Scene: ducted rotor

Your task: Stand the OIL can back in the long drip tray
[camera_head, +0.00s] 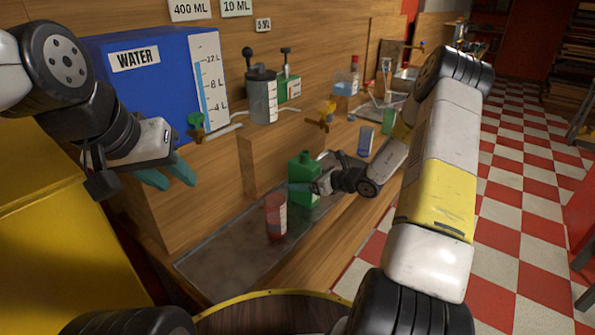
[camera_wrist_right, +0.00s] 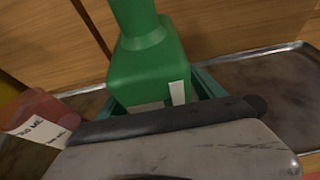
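A green can (camera_head: 303,180) with a narrower neck stands upright at the long grey drip tray (camera_head: 225,265), near its far end. I cannot read its label; a pale patch shows on its side in the right wrist view (camera_wrist_right: 150,70). My right gripper (camera_head: 300,187) has its teal fingers on either side of the can's body, seemingly closed on it. The can's base is hidden in the wrist view, so I cannot tell whether it rests on the tray. My left gripper (camera_head: 180,180) is empty, fingers apart, in front of the blue water tank.
A red labelled cup (camera_head: 276,215) stands in the tray, close to the can; it also shows in the right wrist view (camera_wrist_right: 38,115). The blue water tank (camera_head: 150,80) and a grey lidded vessel (camera_head: 262,97) stand on the wooden ledge behind. A blue cup (camera_head: 365,141) stands further right.

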